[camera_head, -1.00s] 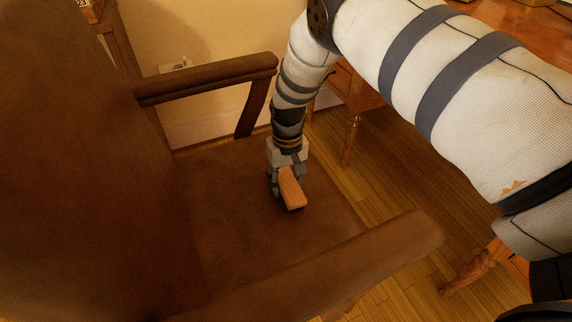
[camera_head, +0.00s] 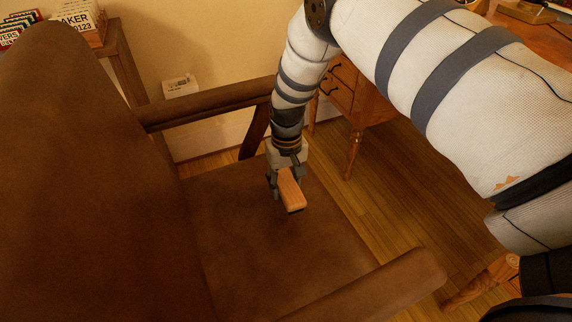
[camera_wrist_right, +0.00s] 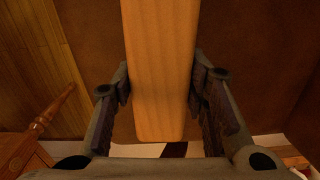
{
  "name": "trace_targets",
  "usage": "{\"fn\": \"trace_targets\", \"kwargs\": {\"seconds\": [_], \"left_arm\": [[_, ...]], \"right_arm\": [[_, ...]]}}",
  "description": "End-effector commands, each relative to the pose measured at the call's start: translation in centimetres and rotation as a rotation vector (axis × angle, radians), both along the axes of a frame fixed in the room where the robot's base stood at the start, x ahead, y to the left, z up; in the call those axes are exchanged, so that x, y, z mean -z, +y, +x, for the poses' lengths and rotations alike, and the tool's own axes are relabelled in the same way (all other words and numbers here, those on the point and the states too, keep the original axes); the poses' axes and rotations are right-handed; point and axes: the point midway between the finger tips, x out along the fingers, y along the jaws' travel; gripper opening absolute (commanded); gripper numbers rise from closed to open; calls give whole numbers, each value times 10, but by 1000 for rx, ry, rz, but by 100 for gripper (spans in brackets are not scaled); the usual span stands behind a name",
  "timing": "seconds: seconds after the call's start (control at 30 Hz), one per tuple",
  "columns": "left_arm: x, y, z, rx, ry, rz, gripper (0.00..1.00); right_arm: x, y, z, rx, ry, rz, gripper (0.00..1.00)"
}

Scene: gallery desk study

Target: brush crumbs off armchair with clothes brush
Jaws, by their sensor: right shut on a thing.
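The brown armchair (camera_head: 240,250) fills the left and middle of the head view, with its backrest at left and its two armrests on either side of the seat. My right gripper (camera_head: 286,182) is low over the seat, pointing down, and is shut on the clothes brush (camera_head: 291,190). In the right wrist view the brush (camera_wrist_right: 160,65) lies between both fingers. I cannot tell whether the brush touches the seat. I can make out no crumbs on the seat. My left gripper is out of view.
A wooden desk (camera_head: 355,95) with drawers and turned legs stands behind my right arm. The far armrest (camera_head: 205,106) is close to my right forearm. Bare wood floor (camera_head: 390,200) lies right of the chair.

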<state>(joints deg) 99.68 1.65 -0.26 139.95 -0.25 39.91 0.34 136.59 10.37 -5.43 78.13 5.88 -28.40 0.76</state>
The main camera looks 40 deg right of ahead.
Motion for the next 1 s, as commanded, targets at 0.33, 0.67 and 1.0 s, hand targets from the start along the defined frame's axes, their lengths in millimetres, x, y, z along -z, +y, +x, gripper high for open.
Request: {"fn": "trace_targets", "kwargs": {"seconds": [0.33,0.67,1.0], "left_arm": [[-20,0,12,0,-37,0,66],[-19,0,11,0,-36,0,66],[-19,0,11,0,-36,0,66]], "right_arm": [[-29,1,-5,-1,-3,-1,10],[-27,1,-6,0,0,0,10],[-42,19,-16,1,-1,3,10]]}}
